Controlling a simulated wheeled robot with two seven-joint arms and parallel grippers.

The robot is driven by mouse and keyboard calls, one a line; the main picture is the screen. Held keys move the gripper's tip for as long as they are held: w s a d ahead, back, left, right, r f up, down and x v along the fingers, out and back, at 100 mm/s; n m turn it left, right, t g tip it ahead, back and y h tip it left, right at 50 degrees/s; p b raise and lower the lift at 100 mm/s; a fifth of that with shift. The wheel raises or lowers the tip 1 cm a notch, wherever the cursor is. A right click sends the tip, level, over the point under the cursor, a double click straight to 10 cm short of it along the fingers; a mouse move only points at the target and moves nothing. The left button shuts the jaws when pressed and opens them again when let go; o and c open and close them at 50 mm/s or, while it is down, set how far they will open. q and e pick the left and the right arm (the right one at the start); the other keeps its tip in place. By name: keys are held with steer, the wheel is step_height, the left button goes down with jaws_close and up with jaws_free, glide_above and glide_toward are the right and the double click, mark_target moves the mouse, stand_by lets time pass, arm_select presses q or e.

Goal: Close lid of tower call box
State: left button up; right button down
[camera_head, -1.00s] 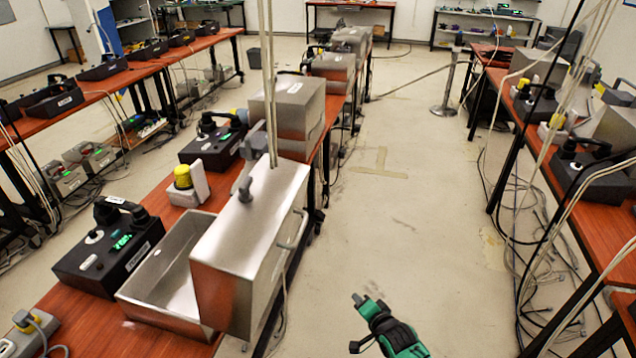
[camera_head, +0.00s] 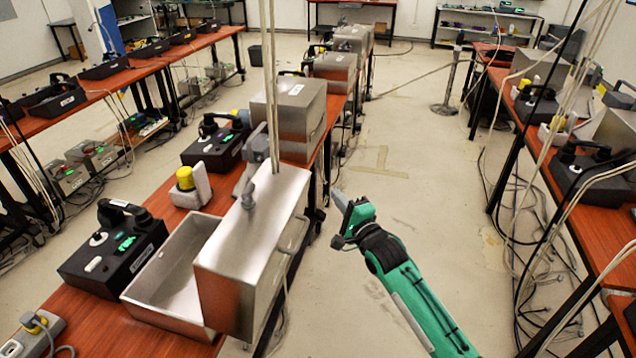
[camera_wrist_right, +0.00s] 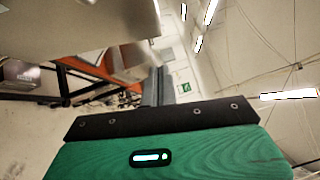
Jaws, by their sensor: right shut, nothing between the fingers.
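The tower call box is a metal box on the left table. Its open tray-like body (camera_head: 172,283) lies on the tabletop. Its deep metal lid (camera_head: 250,250) stands swung open on the right side of the body, over the table's edge, with a handle on its right face. My right gripper (camera_head: 340,203) is shut and empty, to the right of the lid and apart from it, above the aisle. In the right wrist view its fingers (camera_wrist_right: 158,88) are together, and a metal surface (camera_wrist_right: 90,20) shows at upper left. My left gripper is not in view.
A black phone unit (camera_head: 112,245) sits left of the body, and a yellow-capped white device (camera_head: 187,190) behind it. More metal boxes (camera_head: 290,110) line the table farther back. The aisle floor (camera_head: 400,150) is clear.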

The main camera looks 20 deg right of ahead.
mark_target(310, 177)
steer(key=w+a+p, duration=0.1)
steer(key=w+a, duration=0.1)
steer(key=w, duration=0.1)
steer(key=w+a+r+p, duration=0.1)
steer(key=w, duration=0.1)
steer(key=shift+a+r+p, duration=0.1)
steer(key=shift+a+p, duration=0.2)
steer(key=shift+a, duration=0.1)
